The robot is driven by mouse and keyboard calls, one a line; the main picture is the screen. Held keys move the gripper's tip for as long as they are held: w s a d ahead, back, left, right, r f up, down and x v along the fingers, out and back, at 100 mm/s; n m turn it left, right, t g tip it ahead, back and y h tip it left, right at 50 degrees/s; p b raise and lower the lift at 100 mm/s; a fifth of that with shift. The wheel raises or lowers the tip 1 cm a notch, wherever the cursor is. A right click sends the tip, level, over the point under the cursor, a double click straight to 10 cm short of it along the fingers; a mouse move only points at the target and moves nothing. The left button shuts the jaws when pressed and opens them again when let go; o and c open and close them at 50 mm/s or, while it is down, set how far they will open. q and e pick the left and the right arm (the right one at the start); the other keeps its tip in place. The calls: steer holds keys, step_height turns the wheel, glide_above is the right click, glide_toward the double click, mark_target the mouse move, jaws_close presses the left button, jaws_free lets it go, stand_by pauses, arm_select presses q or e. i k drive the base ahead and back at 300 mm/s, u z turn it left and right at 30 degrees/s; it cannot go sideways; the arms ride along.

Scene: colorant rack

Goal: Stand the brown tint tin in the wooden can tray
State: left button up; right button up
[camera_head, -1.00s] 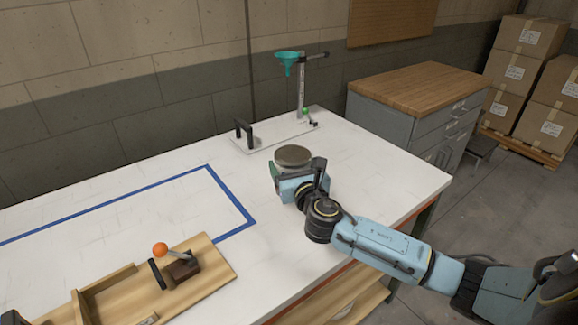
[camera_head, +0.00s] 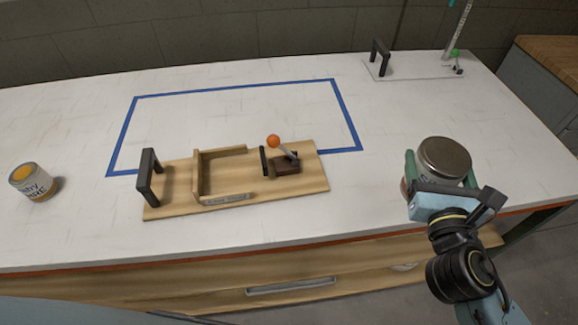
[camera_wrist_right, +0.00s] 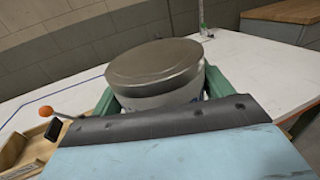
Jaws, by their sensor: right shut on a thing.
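My right gripper (camera_head: 438,176) is shut on a tin (camera_head: 445,157) with a dull metal lid, near the table's right front edge. In the right wrist view the tin (camera_wrist_right: 155,70) stands upright between the green fingers; its label is mostly hidden, and I cannot read its tint. Whether it is clear of the table is hard to tell. The wooden can tray (camera_head: 160,206) lies left of the gripper, with a low wooden fence (camera_head: 197,175), a black handle (camera_head: 148,175) and an orange-knobbed clamp (camera_head: 283,163). Its fenced space is empty. My left gripper is out of view.
Another tin (camera_head: 33,182), with a yellow-orange top, stands at the table's far left. A blue tape outline (camera_head: 235,88) lies behind the tray. A white plate (camera_head: 405,70) with a black handle and stand is at the back right. The tabletop between tray and gripper is clear.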

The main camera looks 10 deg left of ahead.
mark_target(223, 178)
steer(key=z, duration=0.95)
steer(key=k, duration=1.2)
steer(key=u, duration=2.05)
steer(key=i, duration=0.5)
steer(key=z, duration=0.1)
